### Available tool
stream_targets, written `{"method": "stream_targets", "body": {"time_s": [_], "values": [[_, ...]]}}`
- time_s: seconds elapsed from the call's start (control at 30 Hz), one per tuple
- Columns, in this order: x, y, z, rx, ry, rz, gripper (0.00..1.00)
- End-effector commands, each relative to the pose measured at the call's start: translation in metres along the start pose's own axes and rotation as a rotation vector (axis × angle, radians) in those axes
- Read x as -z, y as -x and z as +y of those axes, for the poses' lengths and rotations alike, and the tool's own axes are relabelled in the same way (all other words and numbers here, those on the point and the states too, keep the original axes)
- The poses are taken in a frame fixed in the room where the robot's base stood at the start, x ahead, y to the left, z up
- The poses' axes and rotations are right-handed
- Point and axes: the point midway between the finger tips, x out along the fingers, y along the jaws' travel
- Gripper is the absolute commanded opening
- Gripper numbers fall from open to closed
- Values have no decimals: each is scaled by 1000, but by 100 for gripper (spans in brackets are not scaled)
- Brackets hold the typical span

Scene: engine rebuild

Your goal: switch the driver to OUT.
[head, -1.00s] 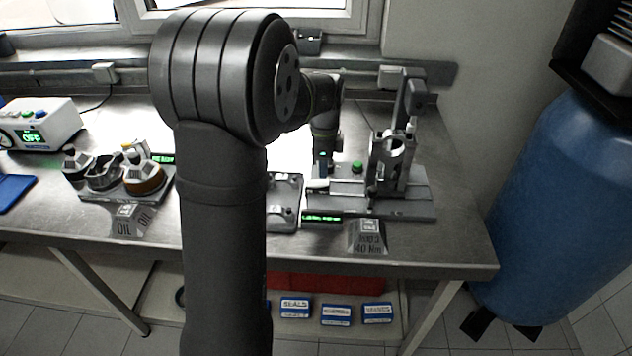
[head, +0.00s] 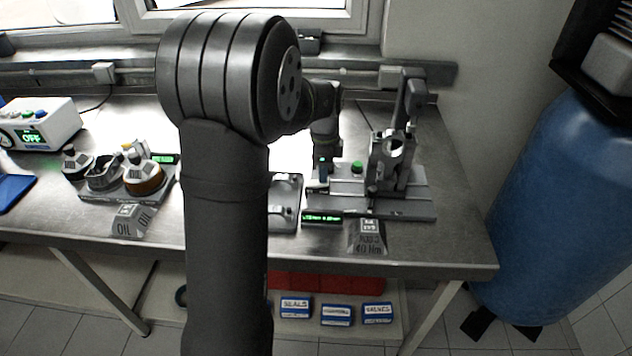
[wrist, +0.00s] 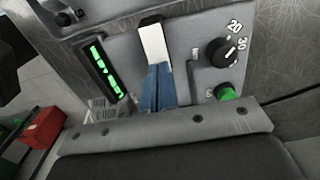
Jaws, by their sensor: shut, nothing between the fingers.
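The driver station (head: 410,207) stands at the right of the bench, with a lit green display (head: 322,218). In the wrist view the display (wrist: 104,68) is at the left, and a dark knob (wrist: 220,51) marked 20 and 30 is at the right. A green button (wrist: 225,92) sits below the knob. My gripper (wrist: 158,88) is shut and empty, its blue fingers pointing at the panel. A pale white strip (wrist: 154,44) shows just beyond the fingertips; I cannot tell whether they touch it. The lettering by the slot (wrist: 194,65) is mostly hidden or too small to read.
A grey holder with an upright post (head: 405,110) rises right of my gripper. A block marked 40 Nm (head: 367,238) stands at the bench's front edge. A tray with several parts (head: 110,188) and a box reading OFF (head: 40,125) are on the left.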

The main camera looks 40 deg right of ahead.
Motion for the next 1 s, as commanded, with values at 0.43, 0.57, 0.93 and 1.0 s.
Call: {"method": "stream_targets", "body": {"time_s": [0.43, 0.57, 0.93, 1.0], "values": [[0, -7, 0, 0, 0, 0, 0], [0, -6, 0, 1, 0, 0, 0], [0, 22, -1, 3, 0, 0, 0], [0, 28, 0, 2, 0, 0, 0]]}}
